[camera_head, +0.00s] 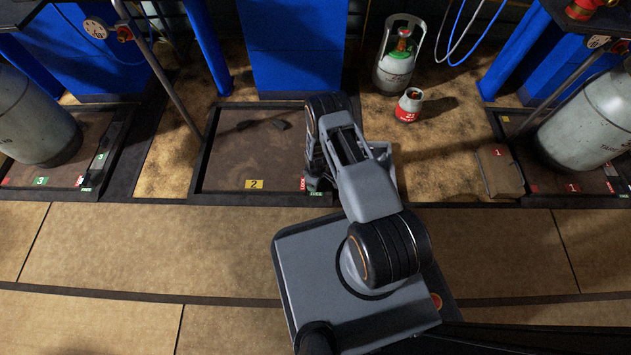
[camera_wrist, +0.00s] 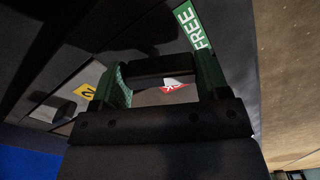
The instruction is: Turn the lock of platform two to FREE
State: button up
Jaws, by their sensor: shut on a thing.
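Platform two (camera_head: 225,160) is the dark square plate left of my arm, with a yellow "2" label (camera_head: 254,184) at its front edge. At its front right corner are a red label (camera_head: 303,184) and a green FREE label (camera_head: 317,194). My gripper (camera_head: 316,180) is down at this corner. In the wrist view my gripper (camera_wrist: 162,78) has its green fingers closed on the dark lock handle (camera_wrist: 160,68). The green FREE label (camera_wrist: 190,27) lies beyond the right finger, and the red label (camera_wrist: 174,86) shows partly between the fingers. Which label the handle points at, I cannot tell.
Platform three (camera_head: 90,160) on the left and platform one (camera_head: 525,155) on the right each hold a large grey cylinder. A small red and white cylinder (camera_head: 408,105) and a grey-green one (camera_head: 395,65) stand behind right. A brown box (camera_head: 500,170) lies right.

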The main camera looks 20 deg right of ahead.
jog(key=n, duration=0.4)
jog(key=shift+n, duration=0.3)
dwell(0.4)
jog(key=o, duration=0.9)
jog(key=shift+r, duration=0.15)
notch_tip(320, 180, up, 14)
jog(key=p, duration=0.6)
jog(key=shift+f, duration=0.2)
jog(key=shift+p, duration=0.3)
